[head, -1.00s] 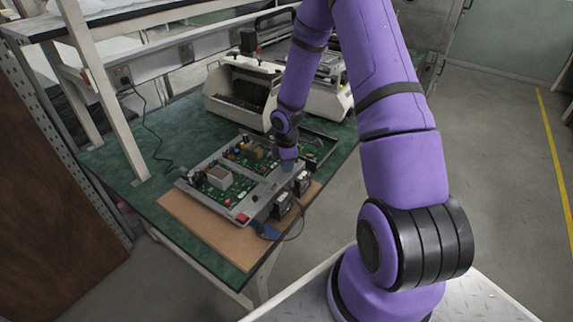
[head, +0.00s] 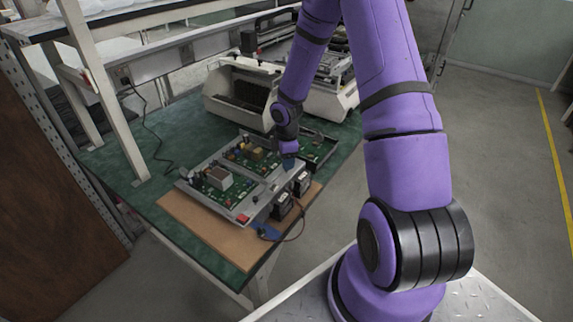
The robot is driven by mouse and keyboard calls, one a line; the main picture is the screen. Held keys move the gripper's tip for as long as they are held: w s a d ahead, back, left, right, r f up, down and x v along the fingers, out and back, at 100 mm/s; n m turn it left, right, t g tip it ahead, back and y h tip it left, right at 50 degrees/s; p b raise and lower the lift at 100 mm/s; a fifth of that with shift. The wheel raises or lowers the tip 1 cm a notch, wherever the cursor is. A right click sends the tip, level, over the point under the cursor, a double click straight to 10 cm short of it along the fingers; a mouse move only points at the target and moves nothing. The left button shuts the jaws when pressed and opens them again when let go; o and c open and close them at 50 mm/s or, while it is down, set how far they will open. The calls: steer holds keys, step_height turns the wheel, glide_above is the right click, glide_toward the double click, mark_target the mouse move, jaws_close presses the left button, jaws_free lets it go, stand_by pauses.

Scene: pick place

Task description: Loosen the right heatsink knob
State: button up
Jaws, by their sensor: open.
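The open device with circuit boards (head: 224,182) lies on a brown board on the green bench. Two black finned blocks, which look like heatsinks, stand at its right side: a nearer one (head: 283,206) and a farther one (head: 302,183). No knob can be made out on either at this size. My gripper (head: 289,164) points down over the device's right part, close to the farther block. Its fingers are small and dark here, but they are open. I cannot tell whether they touch anything.
A cream machine (head: 243,92) stands behind the device. A shelf post (head: 112,95) rises at left.

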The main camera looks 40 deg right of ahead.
step_height(320, 180, up, 8)
stand_by(0.4)
steer(key=shift+r, duration=0.15)
steer(key=s+a+r+m+t+h, duration=0.1)
steer(key=s+a+r+m, duration=0.15)
steer(key=r, duration=0.45)
steer(key=s+a+r+m, duration=0.2)
steer(key=s+r, duration=0.2)
steer(key=r, duration=0.4)
steer(key=s+a+r+m+t+h, duration=0.1)
steer(key=s+a+r+m, duration=0.15)
steer(key=r, duration=0.45)
steer(key=s+a+r+m+t+y, duration=0.1)
steer(key=s+a+r+m, duration=0.2)
steer(key=s, duration=0.6)
steer(key=s+a+r+m+t+y, duration=0.1)
steer(key=s+a+r+m+t, duration=0.1)
steer(key=s+r, duration=0.5)
steer(key=shift+s+a+m, duration=0.4)
steer(key=shift+s+m, duration=0.2)
steer(key=shift+s, duration=0.5)
steer(key=shift+r, duration=0.1)
